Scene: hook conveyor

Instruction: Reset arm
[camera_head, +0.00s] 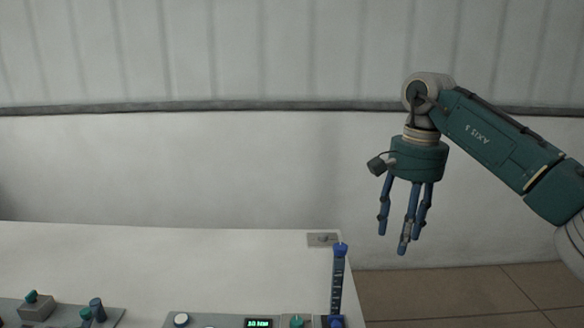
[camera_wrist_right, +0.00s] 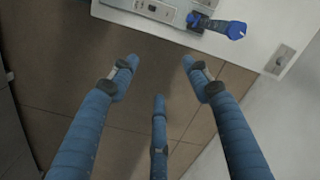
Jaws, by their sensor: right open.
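My right arm comes in from the right in the head view. Its gripper (camera_head: 405,236) points straight down with blue fingers, to the right of the white table's corner and over the floor. The fingers are spread and hold nothing. In the right wrist view the same gripper (camera_wrist_right: 158,85) shows its three blue fingers apart, with bare floor between them. The fingers do not touch the table or anything on it. My left gripper is in neither view.
A white table (camera_head: 190,250) fills the lower left. A blue upright lever (camera_head: 338,280) stands near its right edge, beside a grey control panel (camera_head: 220,320) with knobs and a green display. A small plate (camera_head: 322,240) lies at the corner. Brown tiled floor (camera_head: 450,295) is clear at right.

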